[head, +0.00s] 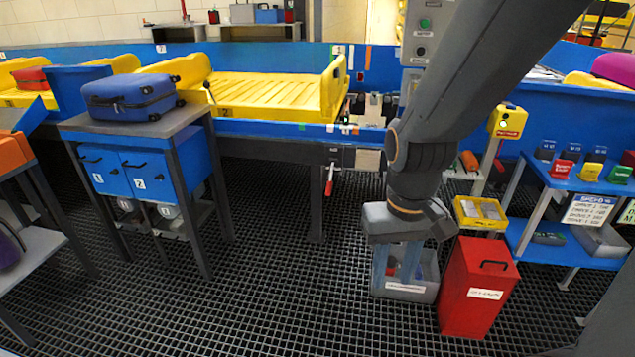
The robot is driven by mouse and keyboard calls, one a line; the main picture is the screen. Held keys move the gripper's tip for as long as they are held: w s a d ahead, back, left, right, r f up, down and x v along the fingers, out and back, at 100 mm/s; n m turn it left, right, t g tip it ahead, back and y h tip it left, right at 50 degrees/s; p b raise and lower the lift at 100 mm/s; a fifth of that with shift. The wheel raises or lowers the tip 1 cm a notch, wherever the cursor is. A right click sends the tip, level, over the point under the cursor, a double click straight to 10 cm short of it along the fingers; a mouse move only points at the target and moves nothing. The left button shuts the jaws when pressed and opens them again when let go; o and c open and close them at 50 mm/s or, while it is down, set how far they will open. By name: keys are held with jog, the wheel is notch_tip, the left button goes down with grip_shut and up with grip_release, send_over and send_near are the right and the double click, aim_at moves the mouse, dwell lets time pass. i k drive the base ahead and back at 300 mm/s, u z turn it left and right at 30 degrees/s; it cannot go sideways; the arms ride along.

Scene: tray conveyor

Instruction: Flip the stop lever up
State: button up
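A lever with a red handle (329,183) hangs down below the blue conveyor edge, left of my arm. It is likely the stop lever; its label is too small to read. A small dark and white plate (342,157) is beside its upper end. My gripper (396,277) points down at the right of the lever, apart from it.
A red bin (480,290) stands right of the grey bin. A yellow tray (295,95) lies on the conveyor. A blue suitcase (130,97) lies on a table at left. A blue shelf (575,180) stands at right. The grated floor before the lever is clear.

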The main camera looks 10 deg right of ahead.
aim_at(329, 184)
jog(key=z, duration=0.05)
jog(key=k, duration=1.2)
jog(key=u, duration=0.5)
jog(key=i, duration=0.6)
jog(key=u, duration=0.75)
jog(key=i, duration=1.3)
jog(key=z, duration=0.95)
jog(key=i, duration=0.4)
jog(key=z, duration=0.35)
